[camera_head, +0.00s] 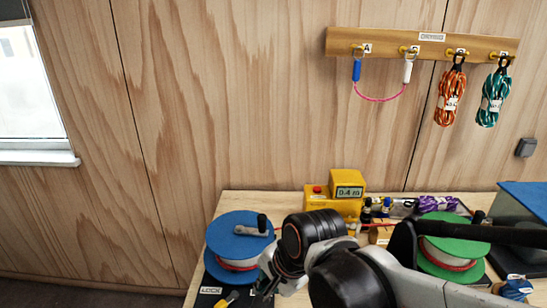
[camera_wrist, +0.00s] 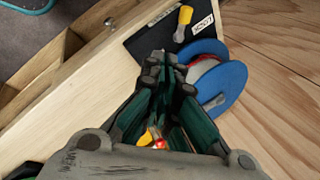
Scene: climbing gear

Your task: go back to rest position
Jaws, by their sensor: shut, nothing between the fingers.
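My gripper (camera_wrist: 168,62) is shut with nothing between its fingers. In the wrist view it points over the bench, with its tips beside the black LOCK plate and the blue spool. In the head view my arm reaches in from the lower right. The blue spool also shows in the wrist view (camera_wrist: 232,85). The black LOCK plate (camera_wrist: 150,38) has a yellow-tipped lever (camera_wrist: 184,18), clear of my fingers.
A yellow meter (camera_head: 347,184) reading 0.4 m stands at the back of the bench (camera_head: 238,202). A green spool (camera_head: 455,229) is at the right, partly behind my arm. A wall rack (camera_head: 390,42) holds a pink cord (camera_head: 378,98) and orange (camera_head: 450,95) and teal (camera_head: 492,97) rope bundles.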

